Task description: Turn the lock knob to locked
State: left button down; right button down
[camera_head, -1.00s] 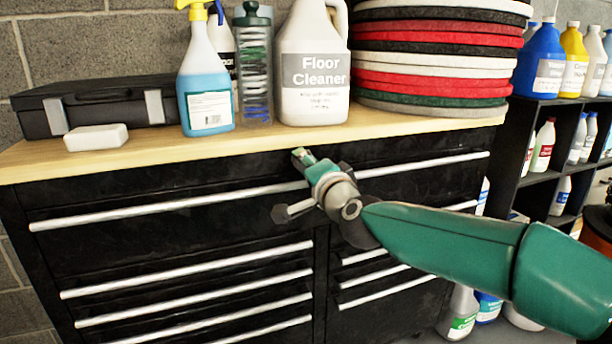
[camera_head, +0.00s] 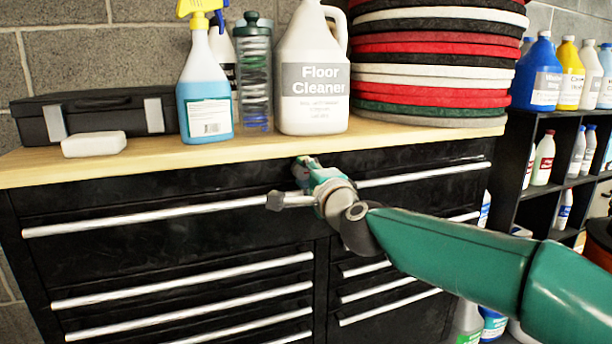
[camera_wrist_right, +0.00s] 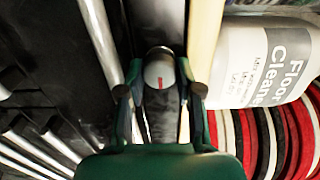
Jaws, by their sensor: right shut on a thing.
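The lock knob (camera_wrist_right: 160,74) is a round silver-grey knob with a red line on its face, on the black cabinet front (camera_head: 130,190) just below the worktop edge. In the right wrist view the red line runs nearly along the picture's upright. My right gripper (camera_wrist_right: 160,92) has one finger on each side of the knob and is shut on it. In the head view my right gripper (camera_head: 308,164) reaches the top of the cabinet front, and it hides the knob there. My left gripper is in neither view.
The wooden worktop (camera_head: 260,149) carries a floor cleaner jug (camera_head: 312,75), a blue spray bottle (camera_head: 205,95), a black case (camera_head: 95,113), a white block (camera_head: 94,144) and stacked pads (camera_head: 430,65). Silver drawer handles (camera_head: 150,215) jut out below. A bottle shelf (camera_head: 560,140) stands at right.

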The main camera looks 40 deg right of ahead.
jog(key=shift+d+f, duration=0.1)
jog(key=shift+f, duration=0.15)
jog(key=c, duration=0.8)
grip_release()
jog(key=shift+r, duration=0.1)
jog(key=v, duration=0.8)
